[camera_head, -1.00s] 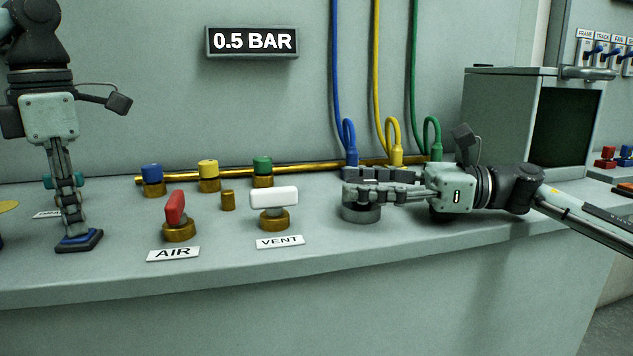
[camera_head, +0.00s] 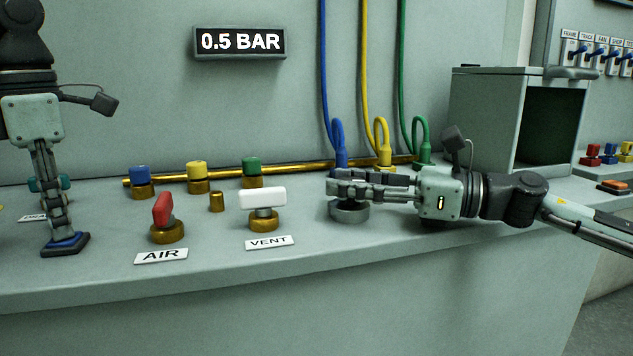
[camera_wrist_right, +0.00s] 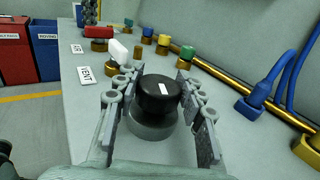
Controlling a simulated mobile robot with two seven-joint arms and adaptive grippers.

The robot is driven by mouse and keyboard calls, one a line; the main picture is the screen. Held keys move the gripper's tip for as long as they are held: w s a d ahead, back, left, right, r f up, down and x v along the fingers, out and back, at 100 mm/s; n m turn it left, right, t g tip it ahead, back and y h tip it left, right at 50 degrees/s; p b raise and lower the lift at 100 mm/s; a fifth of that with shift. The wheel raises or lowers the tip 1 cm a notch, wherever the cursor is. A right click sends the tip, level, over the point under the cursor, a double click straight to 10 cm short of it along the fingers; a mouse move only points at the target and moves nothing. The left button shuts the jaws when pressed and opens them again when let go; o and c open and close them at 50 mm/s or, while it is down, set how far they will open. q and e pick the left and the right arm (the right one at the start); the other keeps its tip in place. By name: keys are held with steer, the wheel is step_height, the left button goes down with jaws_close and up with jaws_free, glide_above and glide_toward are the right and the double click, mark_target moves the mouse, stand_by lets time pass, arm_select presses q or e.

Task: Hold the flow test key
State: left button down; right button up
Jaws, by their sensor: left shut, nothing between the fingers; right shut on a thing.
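A blue key (camera_head: 66,245) in a dark frame lies on the bench at the left of the head view. I see no label on it, so I cannot tell if it is named flow test. My left gripper (camera_head: 61,234) points straight down with shut, empty fingers, its tips touching the key's top. My right gripper (camera_head: 333,190) lies level, shut on a black knob with a white mark (camera_wrist_right: 158,92). The knob's round grey base (camera_head: 349,212) shows below the fingers. The wrist view shows a finger on each side of the knob.
A display (camera_head: 240,42) reads 0.5 BAR. The red AIR handle (camera_head: 162,209) and white VENT handle (camera_head: 262,198) stand between my grippers. Behind them run a brass pipe (camera_head: 310,167) and colored hoses. An open grey box (camera_head: 487,115) stands behind my right arm.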

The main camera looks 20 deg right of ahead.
steer(key=shift+m+t+h, duration=1)
steer(key=shift+t, duration=0.3)
steer(key=o, duration=1.2)
steer(key=shift+r, duration=0.1)
step_height(320, 180, up, 10)
steer(key=shift+f, duration=0.1)
steer(key=shift+d, duration=0.1)
